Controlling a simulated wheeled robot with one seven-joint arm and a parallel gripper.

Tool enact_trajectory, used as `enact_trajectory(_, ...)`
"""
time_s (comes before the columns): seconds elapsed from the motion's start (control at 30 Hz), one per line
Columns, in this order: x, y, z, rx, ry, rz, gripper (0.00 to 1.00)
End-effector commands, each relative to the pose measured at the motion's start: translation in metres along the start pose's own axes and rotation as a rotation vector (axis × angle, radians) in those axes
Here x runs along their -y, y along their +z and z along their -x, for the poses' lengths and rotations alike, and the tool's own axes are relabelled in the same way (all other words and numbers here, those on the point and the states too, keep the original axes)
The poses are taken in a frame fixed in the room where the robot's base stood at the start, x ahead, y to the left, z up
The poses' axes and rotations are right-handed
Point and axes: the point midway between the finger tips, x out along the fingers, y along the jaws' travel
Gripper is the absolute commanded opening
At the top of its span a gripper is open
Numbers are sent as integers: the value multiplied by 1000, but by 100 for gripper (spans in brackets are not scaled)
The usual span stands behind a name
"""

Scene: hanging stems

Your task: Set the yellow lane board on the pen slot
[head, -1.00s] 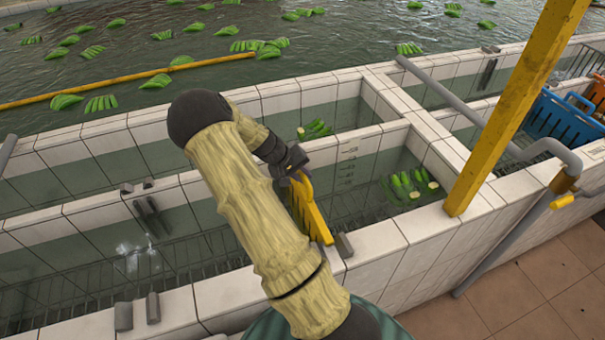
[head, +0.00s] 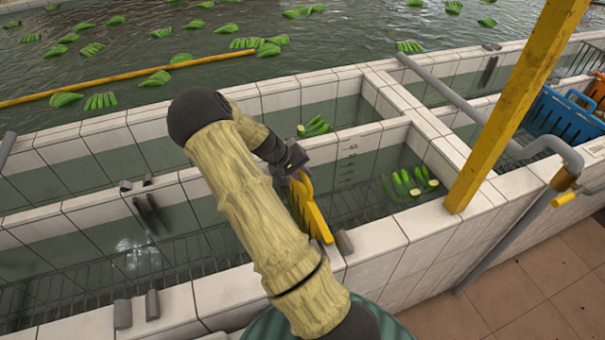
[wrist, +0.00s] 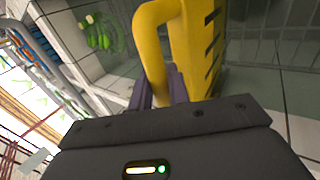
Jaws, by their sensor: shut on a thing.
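The yellow lane board (head: 312,215) is a slotted plate with a loop handle at its top. My gripper (head: 298,174) is shut on that handle. The board hangs upright over the near tank, its lower end close beside a grey block (head: 345,243) on the near wall. This block looks like one side of the pen slot; the other side is hidden by my arm. I cannot tell whether the board touches the slot. In the wrist view the board (wrist: 196,50) rises from between my dark fingers (wrist: 162,98), and its lower part is hidden.
Other grey block pairs sit on the near wall (head: 137,310) and middle wall (head: 137,185). Green bananas (head: 407,185) float in the near tank, right of the board. A yellow post (head: 510,110) and grey pipe (head: 480,115) stand at right. A blue crate (head: 560,118) is beyond.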

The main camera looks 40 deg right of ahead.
Motion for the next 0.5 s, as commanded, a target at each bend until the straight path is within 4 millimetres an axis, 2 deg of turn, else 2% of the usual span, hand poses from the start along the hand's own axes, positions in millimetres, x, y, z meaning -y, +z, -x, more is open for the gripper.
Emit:
enact_trajectory(0.27, 2, 0, -3, -1, 0, -1, 0)
enact_trajectory(0.3, 1, 0, -2, -1, 0, -1, 26)
enact_trajectory(0.4, 1, 0, -2, -1, 0, -1, 43)
enact_trajectory(0.5, 1, 0, -2, -1, 0, 0, 43)
